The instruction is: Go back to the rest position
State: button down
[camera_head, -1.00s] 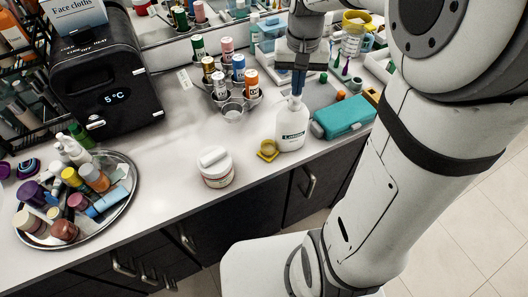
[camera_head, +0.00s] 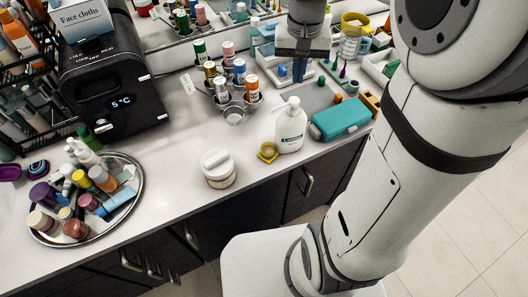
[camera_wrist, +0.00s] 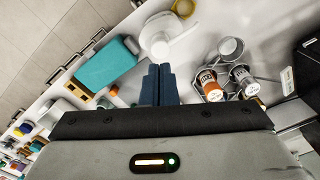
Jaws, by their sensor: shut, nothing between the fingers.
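My gripper (camera_head: 299,70) hangs above the counter, behind the white pump bottle (camera_head: 291,128) in the head view. Its blue fingers are shut with nothing between them; they also show in the wrist view (camera_wrist: 159,84). The pump bottle stands upright on the counter, apart from the fingers in the head view. In the wrist view the bottle (camera_wrist: 160,40) lies just beyond the fingertips.
A teal case (camera_head: 341,119) and a yellow dish (camera_head: 268,152) flank the bottle. A white jar (camera_head: 217,168), a can rack (camera_head: 235,100), a round tray (camera_head: 133,205) and a black warmer (camera_head: 108,92) stand to the left. Bare counter lies between them.

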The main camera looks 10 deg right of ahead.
dwell(0.3)
jog(key=shift+s+r, duration=0.1)
jog(key=shift+s, duration=0.25)
jog(key=s+a+n+t, duration=0.1)
jog(key=s+n+t, duration=0.1)
jog(key=s, duration=1.1)
jog(key=shift+s+a+f+t+b, duration=0.15)
jog(key=shift+s+f+t+b, duration=0.2)
jog(key=shift+t, duration=0.35)
jog(key=shift+w, duration=0.1)
dwell(0.7)
jog(key=shift+a+n, duration=0.1)
jog(key=shift+n, duration=0.2)
